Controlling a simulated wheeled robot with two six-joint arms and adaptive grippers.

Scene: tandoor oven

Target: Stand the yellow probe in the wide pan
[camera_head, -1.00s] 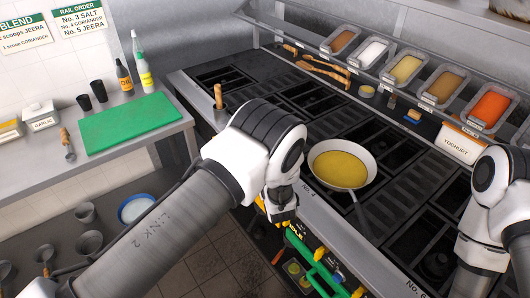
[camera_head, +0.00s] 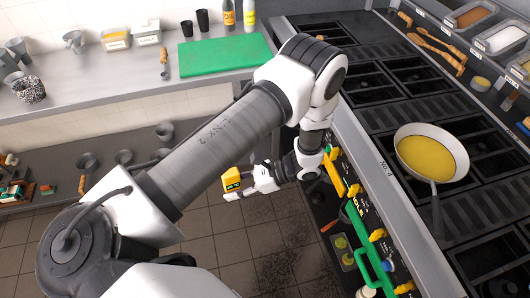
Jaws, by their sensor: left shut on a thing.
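The yellow probe (camera_head: 231,182), a small yellow block with a dark face, is at the end of my left gripper (camera_head: 246,180). The gripper is shut on it and points left, above the floor in front of the counter. I cannot make out a stem on the probe. The wide pan (camera_head: 457,147), white-rimmed with yellow liquid inside, sits on the stove to the right, its dark handle pointing toward the front edge. The left gripper is well to the left of the pan and apart from it. My right gripper is not in view.
The stove's front edge (camera_head: 360,170) lies between the gripper and the pan. A green board (camera_head: 222,54) lies on the back counter. Spice trays (camera_head: 505,38) line the far right. The tiled floor is open.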

